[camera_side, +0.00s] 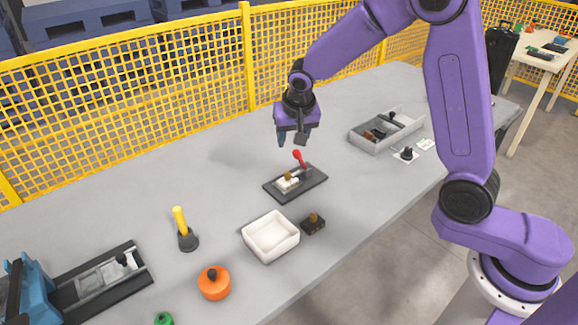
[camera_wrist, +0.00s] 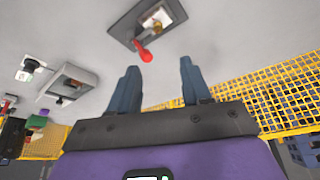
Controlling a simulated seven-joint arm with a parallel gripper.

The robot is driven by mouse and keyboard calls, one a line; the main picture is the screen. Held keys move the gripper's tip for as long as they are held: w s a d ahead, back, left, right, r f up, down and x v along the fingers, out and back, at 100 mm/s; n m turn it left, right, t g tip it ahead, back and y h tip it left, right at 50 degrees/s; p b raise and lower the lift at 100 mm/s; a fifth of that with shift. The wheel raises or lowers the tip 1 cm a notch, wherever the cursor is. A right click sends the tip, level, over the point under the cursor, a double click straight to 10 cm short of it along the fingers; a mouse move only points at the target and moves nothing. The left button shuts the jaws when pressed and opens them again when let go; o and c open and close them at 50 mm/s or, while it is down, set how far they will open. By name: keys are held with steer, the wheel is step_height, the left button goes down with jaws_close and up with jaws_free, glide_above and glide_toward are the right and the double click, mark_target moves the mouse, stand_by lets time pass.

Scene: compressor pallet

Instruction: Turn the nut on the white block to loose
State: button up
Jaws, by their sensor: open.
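The white block (camera_side: 287,184) sits on a dark base plate (camera_side: 311,184) in the middle of the table, with a brass-coloured nut (camera_side: 288,176) on its top. A red-handled lever (camera_side: 299,157) stands on the same plate beside the block. In the wrist view the plate shows at the top, with the nut (camera_wrist: 157,23) and the red handle (camera_wrist: 144,52) nearer the fingers. My gripper (camera_side: 296,141) is open and empty, above and behind the plate, apart from everything. Its two fingers (camera_wrist: 157,88) are spread wide in the wrist view.
A white tray (camera_side: 270,251), a dark block with a brass knob (camera_side: 313,224), an orange round part (camera_side: 214,284) and a yellow-handled tool (camera_side: 181,222) lie nearer the front. A grey bin (camera_side: 364,143) is at right. A yellow mesh fence (camera_side: 130,105) runs behind the table.

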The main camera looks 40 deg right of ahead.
steer(key=shift+s+d, duration=0.1)
steer(key=shift+s, duration=0.1)
glide_toward(287, 174)
steer(key=x, duration=0.8)
stand_by(0.6)
jaws_close()
